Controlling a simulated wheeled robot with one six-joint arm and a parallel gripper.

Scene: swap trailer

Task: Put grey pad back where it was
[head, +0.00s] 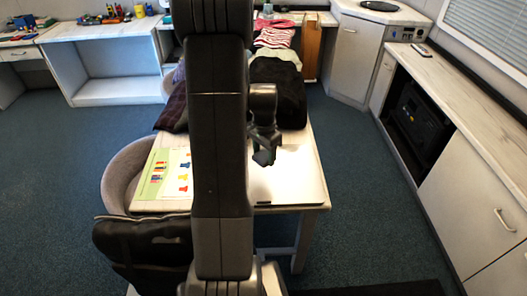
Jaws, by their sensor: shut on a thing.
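My gripper (264,147) hangs over the table, in front of the dark folded clothes and above a white panel. It is shut on a small dark grey piece (264,157) that shows at its fingertips, which I take to be the grey pad. Its outline is hard to make out against the dark jaws. The white panel (295,182) lies on the right part of the table (315,180), with a short dark strip at its near edge. My arm hides the table's middle.
A printed sheet with coloured shapes (160,174) lies on the table's left. Dark clothes (277,95) are piled at its far end. A grey chair (124,178) stands at the left. A long cabinet (470,165) lines the right wall, with free carpet before it.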

